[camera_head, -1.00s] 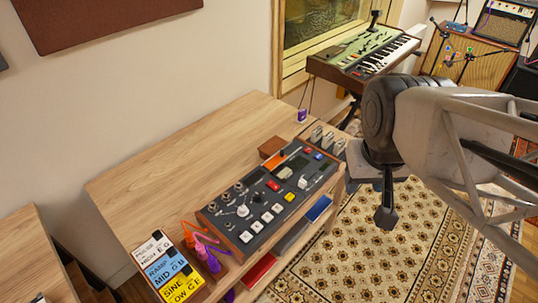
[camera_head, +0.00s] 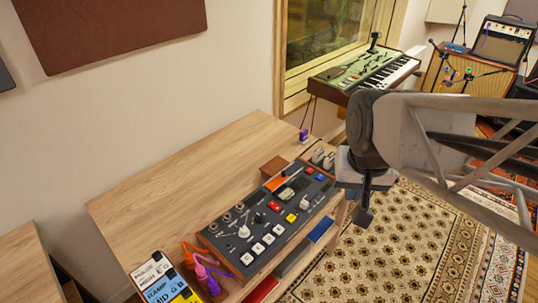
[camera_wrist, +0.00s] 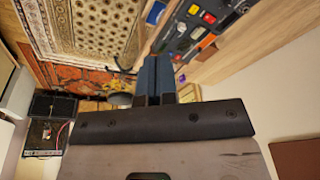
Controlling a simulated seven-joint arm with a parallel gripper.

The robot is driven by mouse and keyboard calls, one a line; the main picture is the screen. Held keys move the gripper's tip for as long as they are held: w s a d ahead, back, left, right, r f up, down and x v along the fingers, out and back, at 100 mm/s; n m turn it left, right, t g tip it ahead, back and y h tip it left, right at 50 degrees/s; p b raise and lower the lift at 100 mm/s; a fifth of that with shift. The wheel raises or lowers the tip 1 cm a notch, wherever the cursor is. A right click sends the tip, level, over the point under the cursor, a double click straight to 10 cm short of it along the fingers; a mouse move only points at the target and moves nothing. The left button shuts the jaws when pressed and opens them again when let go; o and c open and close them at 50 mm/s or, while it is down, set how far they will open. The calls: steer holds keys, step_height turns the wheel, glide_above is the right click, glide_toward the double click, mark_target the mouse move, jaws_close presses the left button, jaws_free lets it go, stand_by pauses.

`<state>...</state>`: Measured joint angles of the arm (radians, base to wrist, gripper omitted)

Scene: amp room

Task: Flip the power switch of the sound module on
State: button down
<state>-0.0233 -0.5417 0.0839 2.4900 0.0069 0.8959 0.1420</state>
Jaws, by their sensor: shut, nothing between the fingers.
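The sound module (camera_head: 262,236) is a dark panel with wooden sides, white, red and yellow buttons, knobs and a small screen. It lies on the front part of the wooden table. Part of it also shows at the top of the wrist view (camera_wrist: 196,22). I cannot tell which control is the power switch. My gripper (camera_head: 361,219) is shut and empty, pointing down. In the head view it appears right of the module, in front of the table's edge and apart from it. In the wrist view its fingers (camera_wrist: 155,75) are together.
The table (camera_head: 170,190) has bare wood behind the module. A small wooden box (camera_head: 273,166) and a purple item (camera_head: 303,135) stand behind. A keyboard (camera_head: 368,68) stands farther back. Carpet (camera_head: 400,250) lies right of the table.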

steer(key=w+a+f+m, duration=0.2)
steer(key=w+a+f, duration=0.1)
steer(key=w, duration=0.3)
steer(key=w+a+f+m, duration=0.2)
steer(key=w+f, duration=0.1)
steer(key=w, duration=0.4)
steer(key=m+g, duration=0.1)
steer(key=m, duration=0.3)
glide_above(274, 205)
step_height(274, 205, down, 11)
steer(key=shift+s+d+r+y, duration=0.2)
steer(key=shift+s+d+y, duration=0.1)
steer(key=shift+y, duration=0.1)
steer(key=shift+w+f, duration=0.1)
steer(key=shift+f, duration=0.1)
steer(key=shift+w+a+f, duration=0.2)
steer(key=shift+f, duration=2.05)
steer(key=shift+w+a+f, duration=0.15)
steer(key=shift+a+f, duration=0.05)
steer(key=shift+f, duration=2.05)
steer(key=shift+w+a+f, duration=0.2)
steer(key=shift+f, duration=2.05)
steer(key=shift+f, duration=0.15)
steer(key=shift+s+d, duration=0.1)
steer(key=shift+s+d+r, duration=0.3)
steer(key=shift+s+d, duration=0.05)
